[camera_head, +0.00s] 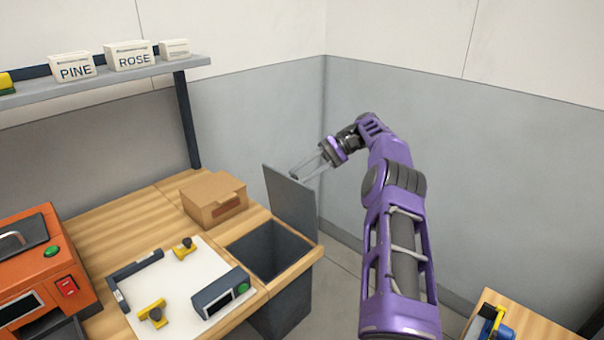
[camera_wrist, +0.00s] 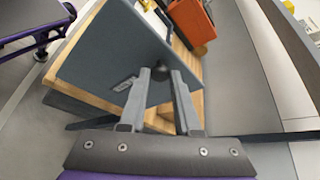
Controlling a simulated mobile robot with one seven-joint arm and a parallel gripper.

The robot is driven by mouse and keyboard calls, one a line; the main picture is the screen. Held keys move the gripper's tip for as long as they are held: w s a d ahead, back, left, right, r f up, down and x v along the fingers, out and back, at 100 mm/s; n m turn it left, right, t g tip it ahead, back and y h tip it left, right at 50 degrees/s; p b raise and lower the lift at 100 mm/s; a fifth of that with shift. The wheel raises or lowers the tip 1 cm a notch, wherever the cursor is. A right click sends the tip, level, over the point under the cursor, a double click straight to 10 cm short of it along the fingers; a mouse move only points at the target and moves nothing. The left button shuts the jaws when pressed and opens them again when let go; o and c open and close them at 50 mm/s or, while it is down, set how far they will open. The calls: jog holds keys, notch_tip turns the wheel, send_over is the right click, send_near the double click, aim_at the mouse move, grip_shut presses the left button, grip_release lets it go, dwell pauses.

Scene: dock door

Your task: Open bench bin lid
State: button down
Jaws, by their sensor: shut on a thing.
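The bench bin (camera_head: 284,305) is set into the right end of the wooden bench, and its dark square opening shows. Its grey lid (camera_head: 290,201) stands raised, close to upright, at the far right edge of the opening. The lid fills the middle of the wrist view (camera_wrist: 115,45), tilted, with a small label on it. My gripper (camera_head: 300,172) is at the top of the lid, on its far side. In the wrist view my gripper (camera_wrist: 161,80) has its two fingers on either side of a dark round knob (camera_wrist: 158,92) at the lid, shut on it.
A cardboard box (camera_head: 214,204) sits on the bench just left of the lid. A white board with yellow clamps (camera_head: 153,313) and an orange machine (camera_head: 38,270) are further left. A shelf with labelled boxes (camera_head: 131,56) hangs above. Grey walls stand close behind the arm.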

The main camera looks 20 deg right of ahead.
jog(key=shift+f, duration=0.1)
jog(key=c, duration=0.6)
grip_release()
jog(key=shift+a, duration=0.1)
